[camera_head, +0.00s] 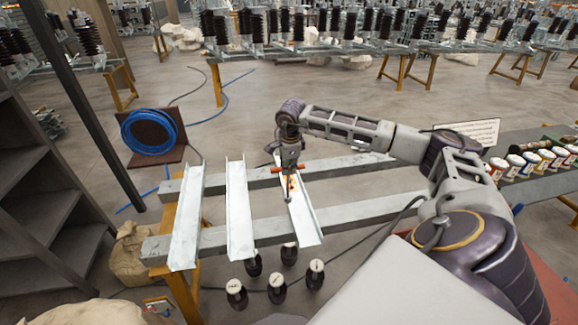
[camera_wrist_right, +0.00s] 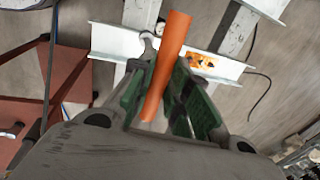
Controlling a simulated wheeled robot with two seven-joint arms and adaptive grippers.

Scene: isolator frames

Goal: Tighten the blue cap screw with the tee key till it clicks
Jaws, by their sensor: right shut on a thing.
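My right gripper (camera_head: 289,164) is shut on the orange handle of the tee key (camera_head: 276,169), above the rightmost pale metal channel (camera_head: 306,222). In the right wrist view the orange handle of the tee key (camera_wrist_right: 166,62) lies between the green-padded fingers of my right gripper (camera_wrist_right: 163,85). In the head view the key's thin shank points down towards the channel; I cannot tell whether its tip touches anything. An orange-marked patch on the channel (camera_wrist_right: 201,61) shows beside the handle. I cannot make out the blue cap screw. My left gripper is not in view.
Two more channels (camera_head: 239,212) (camera_head: 187,215) lie across grey rails (camera_head: 345,168). Several dark insulators (camera_head: 277,289) stand on the floor below. A blue hose coil (camera_head: 149,131) is at left. Jars (camera_head: 531,161) and a sign (camera_head: 473,132) are at right. Dark shelves (camera_head: 40,215) stand at far left.

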